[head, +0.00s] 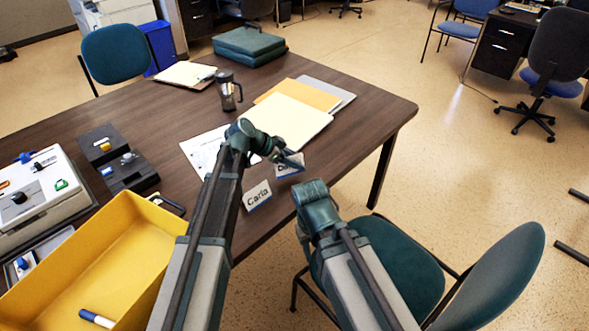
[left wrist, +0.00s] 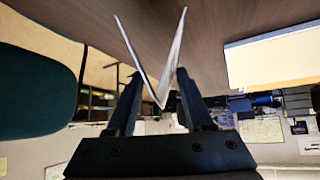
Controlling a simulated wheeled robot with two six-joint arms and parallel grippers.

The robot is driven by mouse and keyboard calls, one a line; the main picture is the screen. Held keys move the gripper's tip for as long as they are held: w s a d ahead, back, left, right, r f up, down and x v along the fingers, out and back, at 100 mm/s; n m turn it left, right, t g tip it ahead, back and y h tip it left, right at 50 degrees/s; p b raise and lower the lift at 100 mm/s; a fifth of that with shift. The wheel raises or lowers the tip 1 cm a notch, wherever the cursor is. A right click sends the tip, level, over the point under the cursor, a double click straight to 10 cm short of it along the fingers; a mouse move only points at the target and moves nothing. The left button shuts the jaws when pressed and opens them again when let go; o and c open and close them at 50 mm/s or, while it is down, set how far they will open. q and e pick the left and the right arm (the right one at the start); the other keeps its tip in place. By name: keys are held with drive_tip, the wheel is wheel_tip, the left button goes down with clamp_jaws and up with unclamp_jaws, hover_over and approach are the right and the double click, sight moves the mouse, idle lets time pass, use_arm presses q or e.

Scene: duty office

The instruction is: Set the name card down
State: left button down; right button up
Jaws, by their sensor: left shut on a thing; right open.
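A white folded name card (head: 290,166) with a blue lower edge is between the fingers of my left gripper (head: 284,156), near the table's front right edge. Part of its lettering is hidden by the gripper. In the left wrist view the card (left wrist: 150,62) shows edge-on as a V, its fold between the two fingers (left wrist: 160,104). I cannot tell whether its open edges touch the table. A second name card (head: 258,195), reading "Carla", stands on the table just left of it. My right gripper (head: 303,232) is open and empty, beyond the table's front edge, its fingers partly hidden.
The brown table (head: 350,110) has clear room at its right end. Folders and paper (head: 290,115) lie behind the cards, with a dark mug (head: 228,92) further back. A yellow bin (head: 110,255) is front left. A teal chair (head: 400,265) stands by the front edge.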

use_arm(q)
drive_tip(key=shift+w+f, duration=0.1)
drive_tip(key=shift+w, duration=0.1)
wheel_tip(320, 180, down, 4)
drive_tip(key=b, duration=0.3)
drive_tip(key=shift+r+b, duration=0.2)
drive_tip(key=shift+b, duration=0.2)
drive_tip(key=shift+r, duration=0.15)
drive_tip(key=c, duration=0.8)
unclamp_jaws()
drive_tip(key=o, duration=0.5)
